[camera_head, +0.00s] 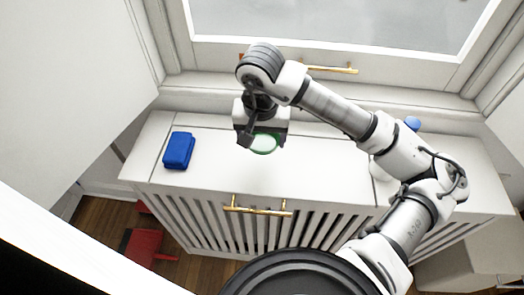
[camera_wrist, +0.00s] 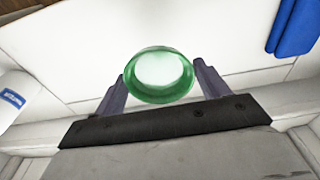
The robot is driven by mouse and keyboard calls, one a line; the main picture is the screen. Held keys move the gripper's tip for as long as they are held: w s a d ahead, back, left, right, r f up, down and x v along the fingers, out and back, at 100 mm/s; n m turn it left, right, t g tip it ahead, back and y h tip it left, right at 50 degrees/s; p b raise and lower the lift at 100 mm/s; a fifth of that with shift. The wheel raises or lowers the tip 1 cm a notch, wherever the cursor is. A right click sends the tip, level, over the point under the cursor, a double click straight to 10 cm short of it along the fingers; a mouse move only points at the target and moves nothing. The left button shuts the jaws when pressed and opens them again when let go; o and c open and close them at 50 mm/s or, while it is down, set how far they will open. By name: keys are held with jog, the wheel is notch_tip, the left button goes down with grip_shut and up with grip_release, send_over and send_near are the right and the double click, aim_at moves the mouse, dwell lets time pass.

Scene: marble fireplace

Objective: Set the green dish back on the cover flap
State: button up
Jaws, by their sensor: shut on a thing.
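The green dish (camera_head: 264,144) is round, with a green rim and a pale inside. My gripper (camera_head: 258,138) is shut on it over the white cover flap (camera_head: 225,175), the middle panel of the slatted cabinet top. In the wrist view the dish (camera_wrist: 160,72) sits between the two dark fingers of my gripper (camera_wrist: 161,78), its open side facing the camera. The flap (camera_wrist: 225,35) also shows beyond the dish there. The dish seems to be above the flap, but I cannot tell the gap between them.
A blue block-like item (camera_head: 178,150) lies on the top at left. A small blue thing (camera_head: 412,123) is partly hidden behind my arm at right. A gold handle (camera_head: 258,207) is on the cabinet front. A window stands behind.

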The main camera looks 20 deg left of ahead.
aim_at(262, 147)
jog(key=shift+f, duration=3.3)
jog(key=shift+f, duration=0.15)
jog(key=o, duration=1.1)
jog(key=shift+r, duration=0.2)
jog(key=shift+r, duration=0.15)
jog(key=r, duration=0.4)
jog(key=s+r, duration=0.1)
jog(key=r, duration=0.2)
jog(key=r+b, duration=0.1)
jog(key=r, duration=0.3)
jog(key=shift+s+d+r, duration=0.2)
jog(key=shift+r, duration=0.1)
